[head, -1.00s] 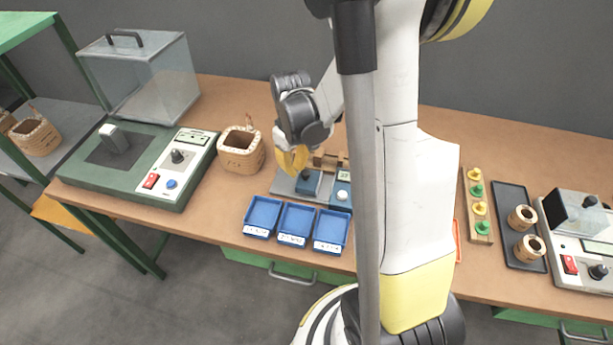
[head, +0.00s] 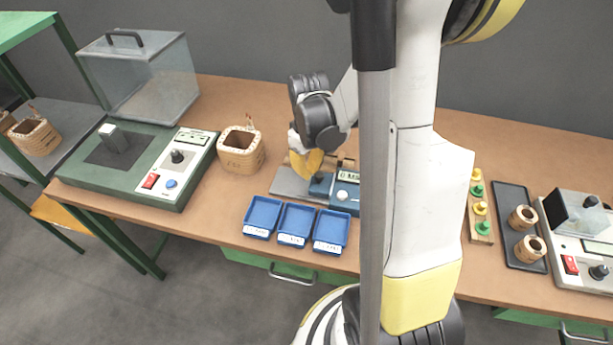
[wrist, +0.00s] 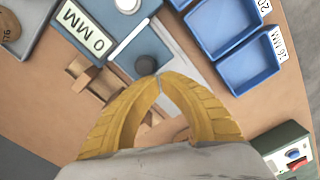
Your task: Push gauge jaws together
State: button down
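The gauge has a grey base plate (head: 290,182), a blue sliding jaw (head: 320,186) with a black knob (wrist: 146,66), and a blue display block (head: 345,194) with a white button. In the wrist view the sliding jaw lies right beside the display block, with a thin pale strip between them. The display (wrist: 82,30) appears to read 0 MM, seen upside down. My gripper (wrist: 158,76) has yellow fingers whose tips meet, with nothing between them. The tips are at the sliding jaw's outer side, close to the knob; I cannot tell whether they touch.
Three blue trays (head: 292,226) stand in front of the gauge. A wooden holder (wrist: 92,80) sits behind it. A square coil (head: 240,152) stands to the left, near a green tester (head: 140,165). A peg board (head: 481,208) and a dark coil tray (head: 510,205) are at right.

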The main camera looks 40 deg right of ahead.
jog(key=shift+w+a, duration=0.1)
dwell(0.5)
jog(key=shift+w+a, duration=0.25)
jog(key=shift+w, duration=0.1)
notch_tip(320, 180, up, 7)
jog(key=p, duration=0.5)
jog(key=shift+a, duration=0.1)
jog(key=s+a+r+t, duration=0.3)
jog(key=a+r, duration=0.5)
jog(key=s+a+r+m+t, duration=0.1)
jog(key=s+a+r+t, duration=0.3)
jog(key=a+r, duration=0.3)
jog(key=shift+s+a+r+m, duration=0.3)
jog(key=shift+a+r, duration=0.1)
jog(key=shift+a, duration=0.1)
